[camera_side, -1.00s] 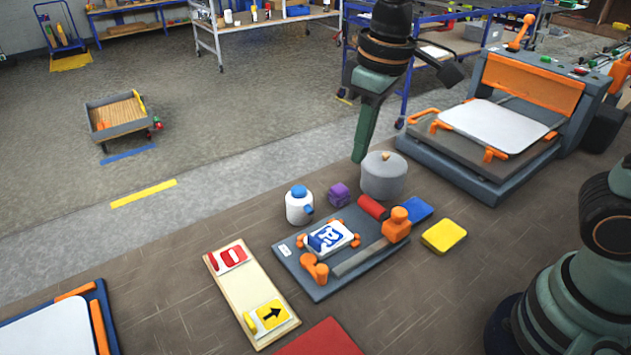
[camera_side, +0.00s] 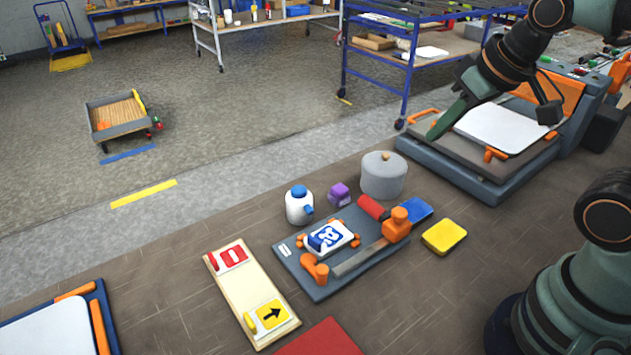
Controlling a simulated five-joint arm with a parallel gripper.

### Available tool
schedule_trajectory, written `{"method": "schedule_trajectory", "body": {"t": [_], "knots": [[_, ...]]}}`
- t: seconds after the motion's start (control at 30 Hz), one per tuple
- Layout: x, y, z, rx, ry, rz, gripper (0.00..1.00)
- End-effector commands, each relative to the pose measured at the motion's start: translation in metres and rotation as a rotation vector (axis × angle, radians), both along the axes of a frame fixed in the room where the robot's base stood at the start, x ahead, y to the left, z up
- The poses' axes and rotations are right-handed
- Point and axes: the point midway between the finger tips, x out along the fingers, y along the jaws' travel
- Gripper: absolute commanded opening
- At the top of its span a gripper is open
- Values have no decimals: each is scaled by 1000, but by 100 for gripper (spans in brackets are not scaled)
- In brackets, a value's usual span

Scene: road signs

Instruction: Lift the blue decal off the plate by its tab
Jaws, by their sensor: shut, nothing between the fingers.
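The blue decal (camera_side: 327,237) with a white symbol lies on a small white plate (camera_side: 345,240). The plate sits between orange clamps on a grey board (camera_side: 320,290) on the brown floor area. I cannot make out the decal's tab clearly at this size. My gripper (camera_side: 433,135) is shut and empty. It appears in front of the large press at the upper right, well to the right of and farther back than the decal, and touches neither decal nor plate.
A white bottle with a blue cap (camera_side: 299,205), a purple block (camera_side: 339,194) and a grey lidded pot (camera_side: 383,176) stand behind the board. An orange-handled tool (camera_side: 397,222) lies on it. A yellow sponge (camera_side: 444,237) is right; a cream board with decals (camera_side: 235,290) is left.

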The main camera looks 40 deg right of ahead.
Motion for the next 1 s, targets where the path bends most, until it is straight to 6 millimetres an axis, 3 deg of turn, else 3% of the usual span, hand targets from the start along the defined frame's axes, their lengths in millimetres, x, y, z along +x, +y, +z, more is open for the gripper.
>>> {"method": "schedule_trajectory", "body": {"t": [0.07, 0.2, 0.27, 0.67, 0.77, 1.0], "knots": [[0, 0, 0, 0, 0, 1, 4], [0, 0, 0, 0, 1, 1, 57], [0, 0, 0, 0, 1, 1, 78], [4, 5, 0, -18, 18, 53, 78], [13, 16, -1, -61, 57, 174, 78], [47, 62, -14, -213, 184, 655, 78]]}}
